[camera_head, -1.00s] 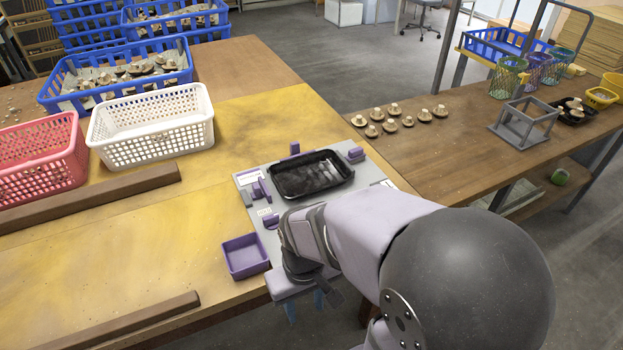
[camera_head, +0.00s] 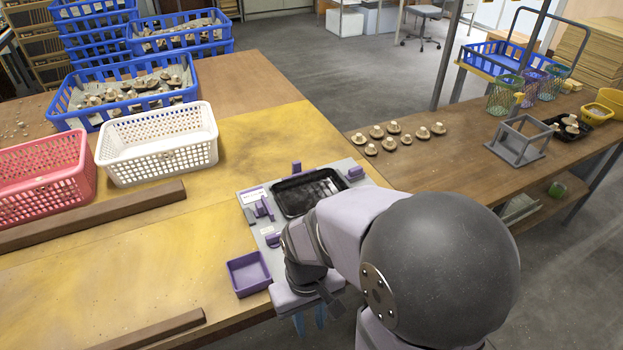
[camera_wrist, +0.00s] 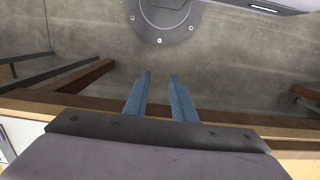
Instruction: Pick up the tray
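The black tray (camera_head: 291,197) lies on a grey board (camera_head: 257,229) with purple blocks, near the table's front edge; my arm covers its lower right part in the head view. The tray looks empty and is not in the wrist view. My gripper (camera_head: 310,320) hangs at the front edge of the table, below and apart from the tray, mostly hidden by my arm. In the wrist view my gripper (camera_wrist: 160,98) shows two blue fingers with a gap between them. Nothing is between them, and the floor lies beyond.
A purple bin (camera_head: 248,274) stands left of my gripper. White (camera_head: 157,144) and pink (camera_head: 40,181) baskets stand at the left, beside a wooden strip (camera_head: 90,219). Several mushrooms (camera_head: 392,128) lie on the right table, left of a grey frame (camera_head: 517,140). The yellow table middle is clear.

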